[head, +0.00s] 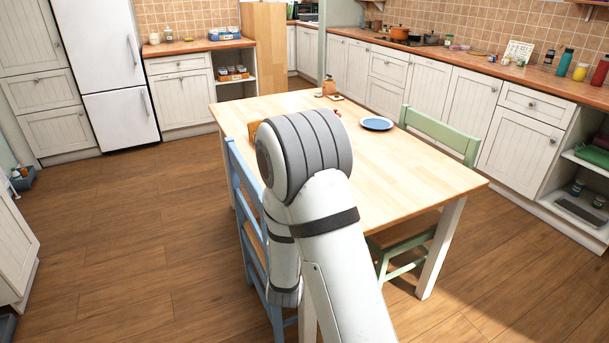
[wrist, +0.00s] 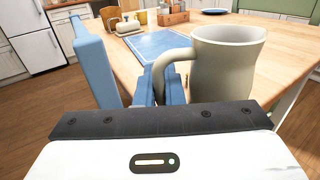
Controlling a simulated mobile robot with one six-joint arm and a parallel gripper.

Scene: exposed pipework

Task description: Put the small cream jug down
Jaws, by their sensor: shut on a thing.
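The small cream jug (wrist: 226,65) is close up at the right of the wrist view, roughly upright with its rim at the top. My gripper (wrist: 168,88) has its blue fingers shut on the jug's handle. The jug's base is hidden behind my gripper's body, so I cannot tell whether it touches anything. The wooden table (wrist: 120,55) spreads out behind the jug, and it also shows in the head view (head: 420,175). In the head view my own arm hides both the gripper and the jug.
A blue mat (wrist: 155,44) lies on the table beyond the fingers. A covered dish (wrist: 127,28) and a wooden caddy (wrist: 172,14) stand farther back. A blue plate (head: 376,123) lies on the far side. A blue chair (head: 241,190) and a green chair (head: 440,133) flank the table.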

